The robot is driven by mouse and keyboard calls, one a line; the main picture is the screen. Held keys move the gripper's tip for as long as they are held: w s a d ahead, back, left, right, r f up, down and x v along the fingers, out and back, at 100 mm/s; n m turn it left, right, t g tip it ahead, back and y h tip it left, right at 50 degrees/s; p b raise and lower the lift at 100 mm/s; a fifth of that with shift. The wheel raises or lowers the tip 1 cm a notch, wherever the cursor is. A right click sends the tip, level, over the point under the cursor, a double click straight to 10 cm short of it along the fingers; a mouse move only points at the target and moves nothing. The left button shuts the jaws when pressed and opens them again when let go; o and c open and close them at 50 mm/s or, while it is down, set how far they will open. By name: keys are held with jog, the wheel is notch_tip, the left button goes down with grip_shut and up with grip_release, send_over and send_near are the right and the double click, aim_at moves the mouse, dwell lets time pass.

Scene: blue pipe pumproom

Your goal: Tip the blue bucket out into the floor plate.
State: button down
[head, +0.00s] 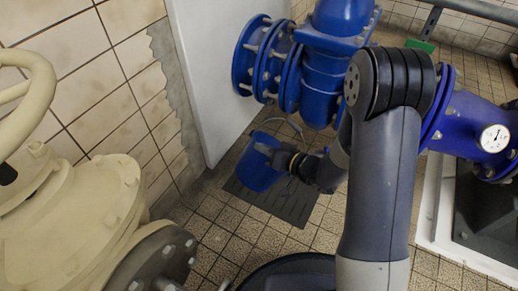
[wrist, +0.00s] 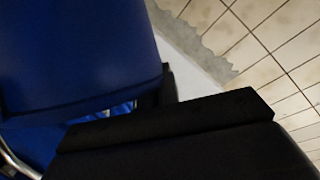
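The blue bucket (head: 258,168) is at the end of my arm in the head view, above the dark grey floor plate (head: 291,207). The plate lies on the tiled floor, partly hidden by the bucket and my arm. My gripper (head: 277,153) is at the bucket's right side and looks shut on its upper wall. In the wrist view the bucket (wrist: 80,55) fills the upper left, close against the dark gripper (wrist: 170,95). It looks somewhat tilted in the head view; its inside and contents cannot be made out.
Large blue flanged pipework (head: 325,75) stands behind the bucket, with a gauge (head: 494,138) at right. A white panel (head: 212,75) and tiled wall are at left. A cream valve (head: 75,210) fills the left foreground. Tiled floor (head: 235,247) is open in front of the plate.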

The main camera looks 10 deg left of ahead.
jog(key=shift+w+d+f+m+y, duration=0.45)
jog(key=shift+w+d+m, duration=0.5)
jog(key=shift+d, duration=0.2)
jog(key=shift+w+d+f+m+y, duration=0.35)
jog(key=shift+w+d+m+y, duration=0.15)
jog(key=shift+w+d+m, duration=0.6)
jog(key=shift+w+d+f+m+y, duration=0.45)
jog(key=shift+w+d+m, duration=0.4)
jog(key=shift+d, duration=0.35)
jog(key=w+d+f+m+t+y+b, duration=0.1)
jog(key=w+d+f+m, duration=0.1)
jog(key=w+d+m, duration=0.1)
jog(key=shift+w+d+f+m, duration=0.25)
jog(key=shift+d+f+m, duration=0.1)
jog(key=shift+d+m, duration=0.25)
